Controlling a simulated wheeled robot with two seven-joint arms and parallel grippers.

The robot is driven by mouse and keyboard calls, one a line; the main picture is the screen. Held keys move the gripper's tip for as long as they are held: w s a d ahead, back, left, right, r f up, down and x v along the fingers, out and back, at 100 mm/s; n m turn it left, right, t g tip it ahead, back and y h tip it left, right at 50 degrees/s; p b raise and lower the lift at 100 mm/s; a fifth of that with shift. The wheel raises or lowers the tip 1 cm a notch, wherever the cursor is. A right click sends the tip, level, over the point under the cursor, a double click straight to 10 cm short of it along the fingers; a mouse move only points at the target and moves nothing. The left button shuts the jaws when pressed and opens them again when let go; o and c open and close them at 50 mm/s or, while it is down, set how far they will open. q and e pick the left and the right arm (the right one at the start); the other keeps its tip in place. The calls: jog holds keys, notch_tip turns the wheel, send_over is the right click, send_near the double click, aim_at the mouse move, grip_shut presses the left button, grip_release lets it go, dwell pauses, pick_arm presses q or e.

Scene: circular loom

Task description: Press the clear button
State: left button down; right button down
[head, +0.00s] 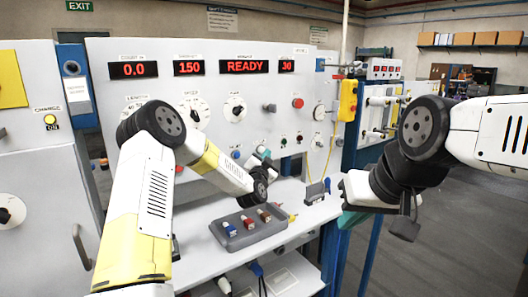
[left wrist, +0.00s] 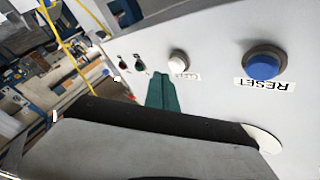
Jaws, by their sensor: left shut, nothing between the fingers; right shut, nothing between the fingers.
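The white button (left wrist: 179,57) sits on the pale panel in the left wrist view, with a small blurred label beside it that appears to read CLEAR, upside down. My left gripper (left wrist: 160,76) is shut and empty, its green fingertips just beside the white button; I cannot tell whether they touch the panel. In the head view my left gripper (head: 262,152) is at the panel's lower part, and the white button is not clearly visible there. The larger blue RESET button (left wrist: 263,65) is to the right in the wrist view. My right gripper (head: 350,218) is shut and empty, away from the panel.
The panel's displays include READY (head: 244,67). A red button (head: 298,103) and several dials are above. A grey tray (head: 222,238) with coloured parts lies on the white shelf below my left arm. A yellow pendant (head: 347,100) hangs at the panel's right edge.

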pick_arm(q)
jog(key=shift+s+d, duration=0.7)
jog(key=shift+s, duration=0.25)
jog(key=shift+s+d, duration=0.65)
jog(key=shift+s, duration=0.25)
